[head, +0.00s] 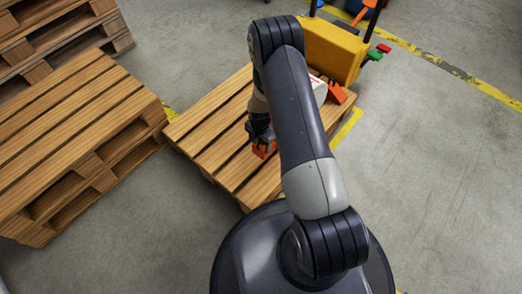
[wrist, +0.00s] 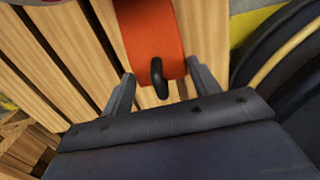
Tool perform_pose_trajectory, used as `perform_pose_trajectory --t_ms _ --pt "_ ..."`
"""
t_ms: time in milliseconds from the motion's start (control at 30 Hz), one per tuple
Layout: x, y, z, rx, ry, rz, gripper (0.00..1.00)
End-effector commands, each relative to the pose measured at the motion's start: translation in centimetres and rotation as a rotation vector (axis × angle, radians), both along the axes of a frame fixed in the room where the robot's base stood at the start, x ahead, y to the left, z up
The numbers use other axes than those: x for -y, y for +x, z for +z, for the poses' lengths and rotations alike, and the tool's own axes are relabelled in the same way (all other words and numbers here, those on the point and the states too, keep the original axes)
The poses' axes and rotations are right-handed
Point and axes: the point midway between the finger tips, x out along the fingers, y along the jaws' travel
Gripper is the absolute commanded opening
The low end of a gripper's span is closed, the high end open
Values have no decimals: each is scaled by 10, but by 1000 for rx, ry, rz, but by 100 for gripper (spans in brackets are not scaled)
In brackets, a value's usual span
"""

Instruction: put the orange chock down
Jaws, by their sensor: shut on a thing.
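The orange chock (head: 263,150) is in my gripper (head: 262,136), low over the slatted wooden pallet (head: 205,122) in the head view. In the wrist view the orange chock (wrist: 150,30) lies between the two fingers of my gripper (wrist: 157,85), with a black loop on its near face. My gripper is shut on the chock. I cannot tell whether the chock's underside touches the slats. My arm hides part of the pallet in the head view.
A second orange chock (head: 337,93) and a white roll (head: 318,88) are on the pallet's far right part. A yellow machine part (head: 333,48) stands behind them. Stacked pallets (head: 75,140) stand at left. Grey floor is open at right.

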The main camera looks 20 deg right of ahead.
Motion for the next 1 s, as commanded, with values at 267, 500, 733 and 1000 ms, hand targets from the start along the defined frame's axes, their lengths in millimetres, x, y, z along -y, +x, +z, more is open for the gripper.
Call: perform_pose_trajectory --t_ms 267,500,733,1000 --pt "0 1 -29 2 0 -1 35" --pt "3 4 -53 5 0 -3 35" --pt "3 3 -52 4 -1 -2 35" --pt "3 3 -55 3 -1 -2 70"
